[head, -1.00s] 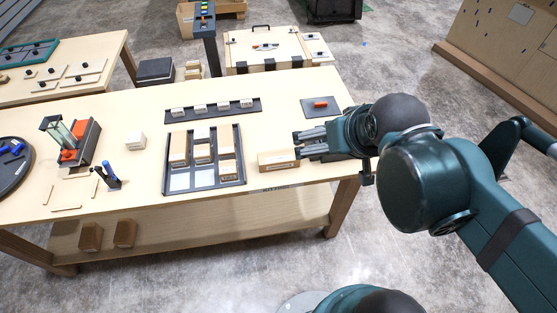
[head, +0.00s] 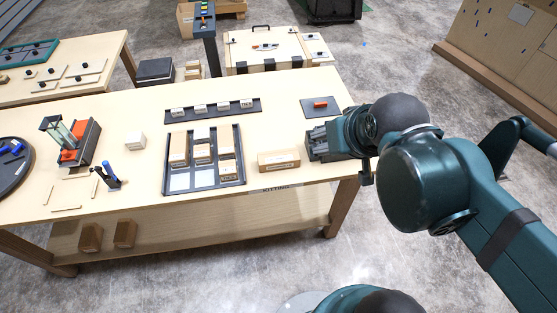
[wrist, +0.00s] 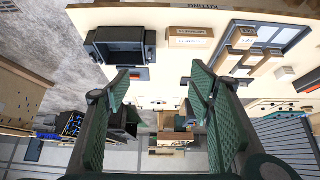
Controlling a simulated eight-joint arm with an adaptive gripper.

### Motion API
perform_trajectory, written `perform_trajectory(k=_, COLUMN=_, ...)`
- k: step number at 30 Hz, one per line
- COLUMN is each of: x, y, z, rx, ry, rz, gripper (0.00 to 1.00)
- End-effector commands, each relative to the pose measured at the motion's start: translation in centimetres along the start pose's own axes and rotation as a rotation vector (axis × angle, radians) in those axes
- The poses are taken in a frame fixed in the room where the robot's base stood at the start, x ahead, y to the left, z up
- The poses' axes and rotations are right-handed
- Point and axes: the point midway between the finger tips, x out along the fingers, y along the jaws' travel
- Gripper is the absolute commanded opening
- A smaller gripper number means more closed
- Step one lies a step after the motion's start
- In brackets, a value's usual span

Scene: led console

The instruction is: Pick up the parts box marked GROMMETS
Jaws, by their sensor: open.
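A tan parts box (head: 279,161) lies near the front right of the table in the head view. It also shows in the wrist view (wrist: 190,37), with a small white label that seems to read GROMMETS. My gripper (head: 320,134) is just right of the box in the head view, apart from it. In the wrist view my gripper (wrist: 160,78) has its two green-padded fingers spread wide, with nothing between them. The box lies beyond the fingertips there, near the right finger. The fingertips are hard to make out in the head view.
A black open bin (wrist: 118,47) stands beside the box on the table. A dark divided tray (head: 205,183) with several tan boxes is left of the box. A red piece (head: 321,104) lies on a dark mat behind. The KITTING label marks the front edge.

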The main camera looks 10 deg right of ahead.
Motion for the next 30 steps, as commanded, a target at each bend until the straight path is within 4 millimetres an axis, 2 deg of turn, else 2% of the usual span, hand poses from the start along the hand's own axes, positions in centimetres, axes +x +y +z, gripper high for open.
perform_trajectory(k=11, x=1.0, y=-0.6, z=-1.1, rx=0.102, ry=-0.044, rz=-0.001, gripper=0.54)
perform_trajectory(k=30, x=6.0, y=-2.8, z=-4.1, rx=0.485, ry=-0.200, rz=0.052, gripper=0.54)
